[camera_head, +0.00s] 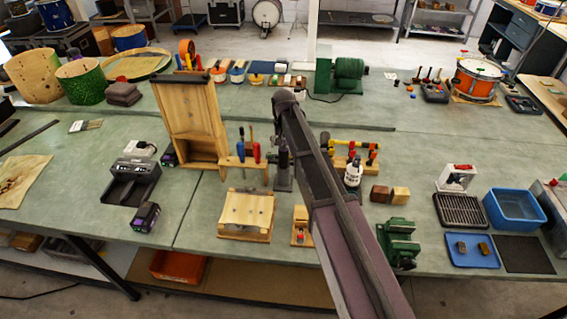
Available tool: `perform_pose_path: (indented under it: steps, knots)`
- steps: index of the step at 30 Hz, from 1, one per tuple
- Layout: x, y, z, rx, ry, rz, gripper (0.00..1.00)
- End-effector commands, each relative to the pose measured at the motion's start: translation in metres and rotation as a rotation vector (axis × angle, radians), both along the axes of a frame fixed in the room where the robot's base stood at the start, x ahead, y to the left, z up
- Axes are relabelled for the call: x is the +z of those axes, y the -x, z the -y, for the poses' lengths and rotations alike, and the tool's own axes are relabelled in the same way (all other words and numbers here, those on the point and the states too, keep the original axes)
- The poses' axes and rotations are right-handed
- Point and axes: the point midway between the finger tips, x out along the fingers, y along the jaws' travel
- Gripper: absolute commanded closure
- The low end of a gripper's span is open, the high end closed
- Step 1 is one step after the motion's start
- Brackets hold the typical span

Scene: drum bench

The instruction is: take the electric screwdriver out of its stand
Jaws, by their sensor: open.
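My arm rises from the bottom of the head view, over the bench, to a dark rounded joint above and behind this holder. No contact between my arm and the tool shows.
A wooden rack with hand screwdrivers (243,171) stands close left of the holder. A white-topped tool (353,174), wooden blocks (390,194) and a green vise (398,243) stand right of my arm. A wooden box frame (190,120) rises behind left. A blue bin (515,209) is far right.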

Motion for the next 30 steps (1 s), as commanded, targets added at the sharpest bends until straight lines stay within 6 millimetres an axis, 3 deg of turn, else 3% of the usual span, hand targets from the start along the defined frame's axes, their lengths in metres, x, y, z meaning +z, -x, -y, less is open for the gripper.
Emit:
perform_pose_path:
  steps: [4,23,26,30]
  knots:
    - [-0.0081,0.0001,-0.0001,0.0,0.0,0.0,0.09]
    - [-0.008,0.0001,-0.0001,0.0,0.0,0.0,0.09]
    - [-0.008,0.0001,-0.0001,0.0,0.0,0.0,0.32]
    - [-0.008,0.0001,-0.0001,0.0,0.0,0.0,0.74]
